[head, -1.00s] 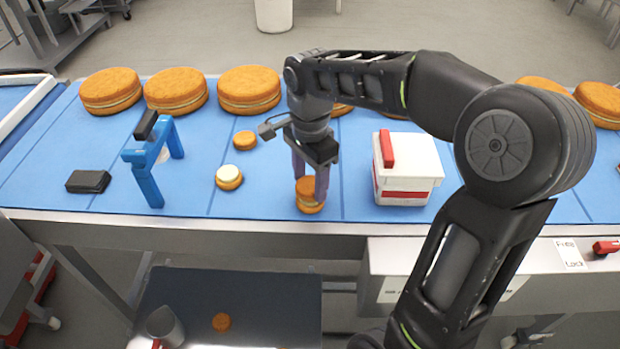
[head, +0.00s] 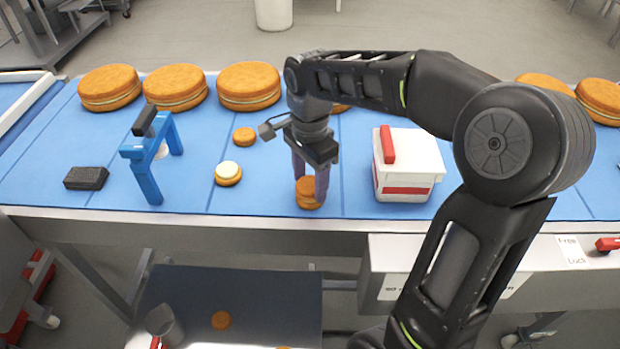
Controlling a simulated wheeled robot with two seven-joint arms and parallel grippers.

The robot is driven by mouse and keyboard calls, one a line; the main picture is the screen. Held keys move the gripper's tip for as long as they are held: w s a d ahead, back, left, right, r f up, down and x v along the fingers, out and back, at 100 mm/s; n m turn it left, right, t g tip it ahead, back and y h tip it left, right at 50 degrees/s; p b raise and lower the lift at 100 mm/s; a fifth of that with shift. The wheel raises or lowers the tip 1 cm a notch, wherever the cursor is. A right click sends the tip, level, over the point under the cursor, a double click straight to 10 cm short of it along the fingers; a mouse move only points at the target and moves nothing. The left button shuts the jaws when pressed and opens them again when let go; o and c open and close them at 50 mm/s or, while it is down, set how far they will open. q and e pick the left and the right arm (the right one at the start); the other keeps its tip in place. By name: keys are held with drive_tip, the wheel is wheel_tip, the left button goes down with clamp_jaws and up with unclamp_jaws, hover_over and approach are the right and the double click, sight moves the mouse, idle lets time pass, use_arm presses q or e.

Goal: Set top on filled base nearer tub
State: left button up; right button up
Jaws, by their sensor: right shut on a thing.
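My right gripper (head: 310,186) points down and is shut on a small orange round top (head: 309,184). The top sits right over a small round base (head: 310,203), with no clear gap between them; the fingers hide part of both. This stack is left of the white and red tub (head: 425,169). Another filled base (head: 228,173) with pale cream showing lies farther left, clear of the gripper. A plain small orange round (head: 244,136) lies behind it. My left gripper is not in view.
A blue arch-shaped stand (head: 146,177) and a dark block (head: 86,178) stand on the blue belt (head: 270,190) at the left. Several large filled rounds (head: 248,86) line the far edge. A lower dark shelf holds an orange round (head: 220,320).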

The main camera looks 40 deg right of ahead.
drive_tip(key=o, duration=1.4)
drive_tip(key=shift+r+p, duration=2.8)
drive_tip(key=shift+r, duration=0.75)
